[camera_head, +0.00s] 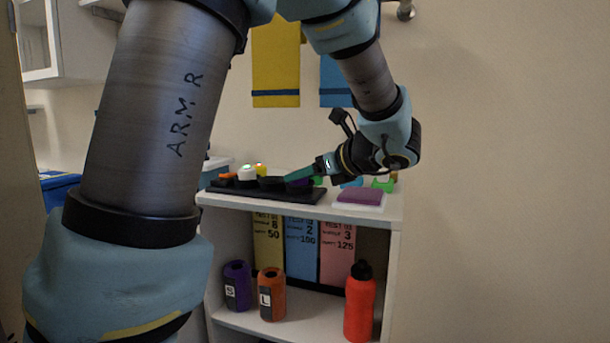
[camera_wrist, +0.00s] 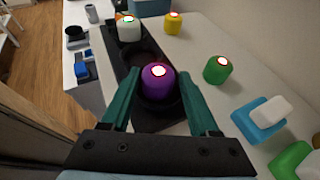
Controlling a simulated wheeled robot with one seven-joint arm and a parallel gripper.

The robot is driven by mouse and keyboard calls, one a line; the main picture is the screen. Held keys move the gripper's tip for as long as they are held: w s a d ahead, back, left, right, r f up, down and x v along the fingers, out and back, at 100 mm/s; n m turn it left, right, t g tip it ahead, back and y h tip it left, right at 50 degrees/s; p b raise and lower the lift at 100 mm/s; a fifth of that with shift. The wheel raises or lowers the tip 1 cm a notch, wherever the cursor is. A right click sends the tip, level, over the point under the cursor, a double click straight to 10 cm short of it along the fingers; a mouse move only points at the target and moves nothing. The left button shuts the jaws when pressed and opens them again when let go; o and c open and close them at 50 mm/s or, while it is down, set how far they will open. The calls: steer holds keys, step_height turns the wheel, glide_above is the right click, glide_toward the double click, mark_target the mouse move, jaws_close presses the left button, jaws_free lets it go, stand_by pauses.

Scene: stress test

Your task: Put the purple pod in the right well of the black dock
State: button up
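The purple pod (camera_wrist: 158,83) has a lit top and stands upright in the wrist view. It appears to sit in the right-end well of the black dock (camera_wrist: 158,124), whose dark rim shows around its base. My gripper (camera_wrist: 154,78) is open, with a green finger on each side of the pod and a visible gap on both sides. The neighbouring dock well (camera_wrist: 141,66) is empty, and a white pod (camera_wrist: 129,29) stands in the well beyond. In the head view my gripper (camera_head: 292,175) is over the dock (camera_head: 262,193), and its finger mostly hides the purple pod.
A green pod (camera_wrist: 217,70) and a yellow pod (camera_wrist: 173,24) stand on the white shelf top beside the dock. A blue block with a white piece (camera_wrist: 262,118) lies to the right. A purple pad (camera_head: 360,196) lies near the front edge. Bottles stand on the lower shelf.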

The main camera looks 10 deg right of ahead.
steer(key=b+v, duration=0.1)
steer(key=v, duration=0.9)
steer(key=shift+s+d+r, duration=0.15)
steer(key=shift+s+r, duration=0.1)
steer(key=shift+s, duration=0.05)
